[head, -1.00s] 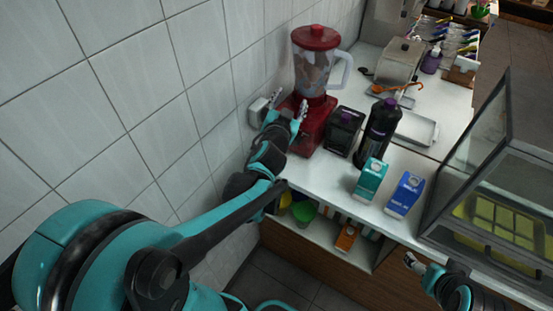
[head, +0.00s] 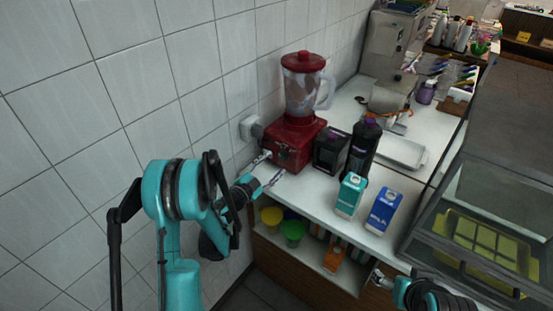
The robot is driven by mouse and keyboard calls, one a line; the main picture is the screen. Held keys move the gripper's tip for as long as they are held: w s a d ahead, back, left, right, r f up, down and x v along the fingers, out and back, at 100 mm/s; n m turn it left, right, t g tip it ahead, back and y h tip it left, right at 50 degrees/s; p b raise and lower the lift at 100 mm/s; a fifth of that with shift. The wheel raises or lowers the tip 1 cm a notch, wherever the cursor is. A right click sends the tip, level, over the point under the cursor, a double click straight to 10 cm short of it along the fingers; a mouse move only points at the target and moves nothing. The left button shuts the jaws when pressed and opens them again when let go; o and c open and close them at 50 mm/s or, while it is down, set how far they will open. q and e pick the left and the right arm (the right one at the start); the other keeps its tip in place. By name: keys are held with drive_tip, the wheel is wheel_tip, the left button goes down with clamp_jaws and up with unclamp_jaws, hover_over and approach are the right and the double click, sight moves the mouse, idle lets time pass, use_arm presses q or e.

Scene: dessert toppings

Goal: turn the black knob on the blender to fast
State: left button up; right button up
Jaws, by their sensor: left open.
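The blender has a red base (head: 292,141) and a clear jar (head: 303,93) with a red lid, and stands upright on the white counter against the tiled wall. Its front shows a small dark knob area (head: 282,155), too small to read its setting. My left gripper (head: 268,168) is open and empty, low in front of the blender's base, with its fingers apart; I cannot tell whether it touches the base. My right gripper (head: 379,279) is at the lower right, in front of the counter's edge, away from the blender; its fingers are too small to judge.
A black box (head: 330,152), a dark bottle (head: 363,147), a teal carton (head: 350,195) and a blue carton (head: 383,212) stand right of the blender. A glass case (head: 480,200) is at the right. Coloured cups (head: 292,230) sit on the shelf below.

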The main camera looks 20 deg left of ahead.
sight(281, 158)
use_arm(q)
drive_tip(key=shift+b+x, duration=0.3)
drive_tip(key=shift+x, duration=1.5)
drive_tip(key=shift+d, duration=0.1)
drive_tip(key=shift+c, duration=0.2)
drive_tip(key=c, duration=1.1)
